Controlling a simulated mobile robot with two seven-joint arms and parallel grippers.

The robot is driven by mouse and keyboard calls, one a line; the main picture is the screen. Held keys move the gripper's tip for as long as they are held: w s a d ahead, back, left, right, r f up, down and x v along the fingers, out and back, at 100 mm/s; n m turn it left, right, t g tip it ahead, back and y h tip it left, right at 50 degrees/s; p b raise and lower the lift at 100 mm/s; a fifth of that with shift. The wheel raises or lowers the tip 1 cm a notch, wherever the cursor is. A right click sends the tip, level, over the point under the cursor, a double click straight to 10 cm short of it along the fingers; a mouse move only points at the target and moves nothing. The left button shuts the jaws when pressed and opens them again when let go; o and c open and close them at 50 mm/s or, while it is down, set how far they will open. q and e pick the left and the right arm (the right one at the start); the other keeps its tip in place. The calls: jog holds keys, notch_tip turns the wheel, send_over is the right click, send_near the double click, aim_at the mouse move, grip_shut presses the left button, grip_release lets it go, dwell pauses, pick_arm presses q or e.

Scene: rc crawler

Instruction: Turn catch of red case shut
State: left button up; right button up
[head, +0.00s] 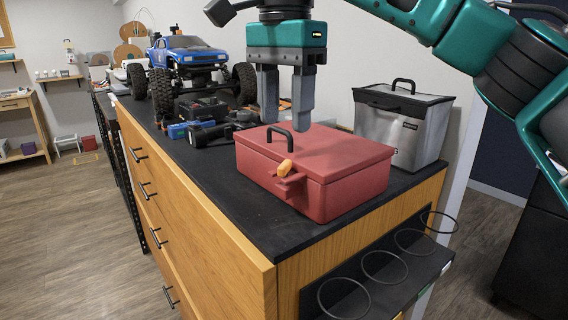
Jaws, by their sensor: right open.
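The red case (335,160) stands on the dark top of the wooden cabinet, near its front right corner, with its lid down. A black handle (280,137) sticks up on the lid. The catch (285,169), with an orange tip, is on the left-hand front face just below the lid edge; I cannot tell its exact turn. My right gripper (284,115) points down above the lid, behind the handle, with its two grey fingers apart and nothing between them. It is clear of the catch. My left gripper is not in view.
A grey box with a black lid (400,122) stands close behind the case on the right. A blue crawler truck (187,62) and dark tools (205,125) are on the cabinet top (225,190) to the left. Black rings (384,267) stick out from the cabinet's side.

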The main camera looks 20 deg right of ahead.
aim_at(284, 163)
notch_tip(284, 163, down, 7)
jog(key=shift+r+b, duration=0.15)
jog(key=shift+b, duration=0.25)
grip_shut()
dwell(0.4)
